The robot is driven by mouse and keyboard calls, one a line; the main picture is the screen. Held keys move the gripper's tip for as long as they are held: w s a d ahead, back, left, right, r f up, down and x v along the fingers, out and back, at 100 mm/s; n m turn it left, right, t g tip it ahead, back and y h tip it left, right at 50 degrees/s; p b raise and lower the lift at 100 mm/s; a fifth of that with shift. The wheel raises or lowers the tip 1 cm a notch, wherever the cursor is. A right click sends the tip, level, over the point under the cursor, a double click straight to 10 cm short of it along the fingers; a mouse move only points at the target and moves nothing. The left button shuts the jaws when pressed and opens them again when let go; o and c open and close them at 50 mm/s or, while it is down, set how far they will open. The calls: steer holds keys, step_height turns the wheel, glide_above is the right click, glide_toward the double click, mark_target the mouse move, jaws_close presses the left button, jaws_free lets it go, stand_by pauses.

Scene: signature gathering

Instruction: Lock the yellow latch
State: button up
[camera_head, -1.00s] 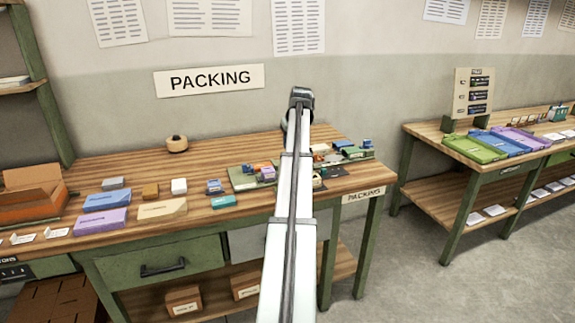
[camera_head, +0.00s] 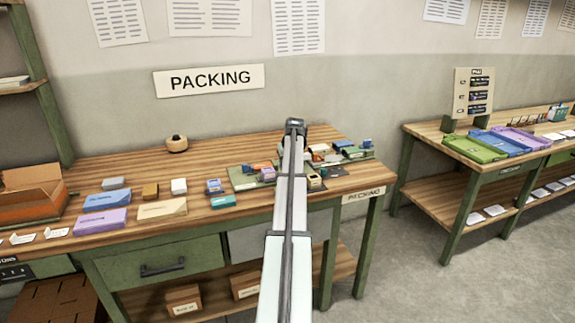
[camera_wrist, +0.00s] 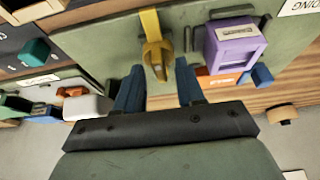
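The yellow latch (camera_wrist: 152,32) shows in the wrist view on a grey-green board (camera_wrist: 102,42), as a strip with a thicker looped end. My gripper (camera_wrist: 160,68) has two dark blue fingers, spread apart. The looped end of the latch lies in the gap between the fingertips, with a finger on each side; I cannot tell whether either touches it. In the head view my arm stands in front of part of the green board (camera_head: 243,178), and the latch and my fingers are hidden there.
A purple block (camera_wrist: 234,43) stands just right of the latch, with an orange piece (camera_wrist: 217,78) below it. A teal block (camera_wrist: 35,52) is at the left. The packing table (camera_head: 130,163) also holds boxes and an open orange carton (camera_head: 30,208).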

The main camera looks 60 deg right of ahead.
steer(key=shift+c, duration=0.2)
jaws_close()
steer(key=shift+m, duration=0.4)
steer(key=m, duration=0.1)
steer(key=m+g+h, duration=0.1)
steer(key=m, duration=0.1)
steer(key=shift+w+a+m, duration=0.1)
steer(key=shift+w+m, duration=0.05)
steer(key=shift+m, duration=0.15)
steer(key=m+g, duration=0.2)
steer(key=m, duration=0.2)
steer(key=shift+w+m, duration=0.1)
steer(key=shift+m, duration=0.2)
steer(key=m+g, duration=0.2)
steer(key=m, duration=0.2)
steer(key=shift+w+m, duration=0.15)
steer(key=shift+m, duration=0.15)
steer(key=shift+m+g+y, duration=0.5)
steer(key=shift+m+g, duration=0.2)
steer(key=shift+m, duration=1.4)
steer(key=shift+o, duration=0.2)
jaws_free()
